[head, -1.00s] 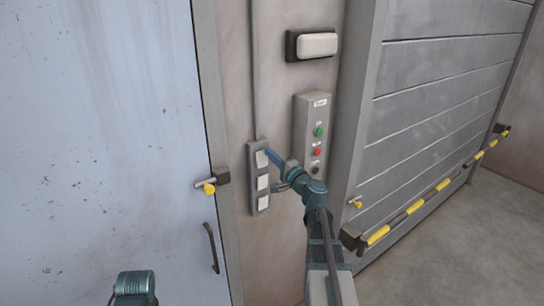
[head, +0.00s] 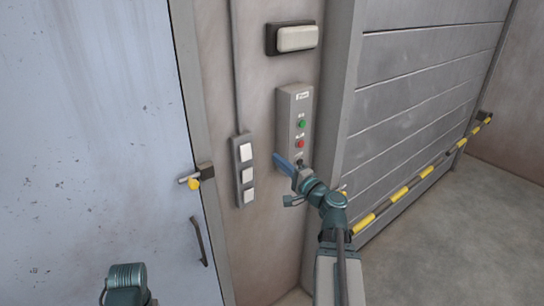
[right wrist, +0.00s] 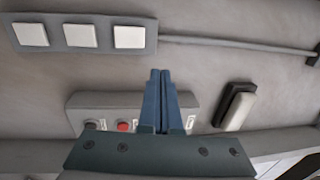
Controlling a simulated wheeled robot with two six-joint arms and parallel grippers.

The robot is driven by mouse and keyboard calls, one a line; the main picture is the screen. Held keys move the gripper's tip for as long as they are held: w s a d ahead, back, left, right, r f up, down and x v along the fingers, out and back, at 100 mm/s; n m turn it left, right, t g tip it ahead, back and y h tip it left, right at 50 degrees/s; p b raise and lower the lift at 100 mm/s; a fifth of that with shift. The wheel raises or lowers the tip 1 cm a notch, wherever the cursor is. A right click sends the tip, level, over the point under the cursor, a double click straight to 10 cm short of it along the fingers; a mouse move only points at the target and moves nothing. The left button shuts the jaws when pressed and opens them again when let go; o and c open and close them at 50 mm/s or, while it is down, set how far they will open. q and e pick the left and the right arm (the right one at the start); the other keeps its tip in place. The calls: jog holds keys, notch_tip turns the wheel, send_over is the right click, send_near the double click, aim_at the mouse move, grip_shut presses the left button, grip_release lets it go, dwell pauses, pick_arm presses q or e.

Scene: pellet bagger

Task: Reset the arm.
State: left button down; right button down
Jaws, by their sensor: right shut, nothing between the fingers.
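My right gripper (head: 280,160) is shut and empty, with its blue fingers together. In the head view it is in front of the wall between the switch panel (head: 236,173) and the control box (head: 283,115). It looks apart from the switch panel, which has three white rocker switches. The control box has a green button (head: 302,124), a red button (head: 300,144) and a dark knob below. In the right wrist view the shut fingers (right wrist: 160,75) cover part of the control box (right wrist: 85,102). A teal part of my left arm shows at the bottom left; its gripper is not visible.
A pale door (head: 90,120) with a dark handle (head: 199,242) and a yellow-tipped latch (head: 194,184) is on the left. A grey shutter (head: 430,90) with a yellow-and-black bar (head: 400,192) is on the right. A lamp (head: 297,38) is above the box. Open floor lies right.

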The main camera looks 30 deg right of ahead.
jog(key=shift+s, duration=0.25)
dwell(0.4)
jog(key=a+f+n+g+y+b, duration=0.2)
jog(key=a+f+n+g+y, duration=0.3)
jog(key=a+f, duration=0.65)
jog(key=a+f+n+g+y+b, duration=0.2)
jog(key=a+f+n+g, duration=0.45)
jog(key=a, duration=1.05)
jog(key=s+a+f+n+g+h+b, duration=0.2)
jog(key=s+a+f+n+g+h, duration=0.2)
jog(key=s+f, duration=0.3)
jog(key=s+a+f+n+g+h+b, duration=0.2)
jog(key=s+a+f+n+g+h, duration=0.2)
jog(key=s+a+f+n+h, duration=0.1)
jog(key=shift+s+f+h, duration=0.5)
jog(key=shift+s+f, duration=0.75)
jog(key=shift+s, duration=0.45)
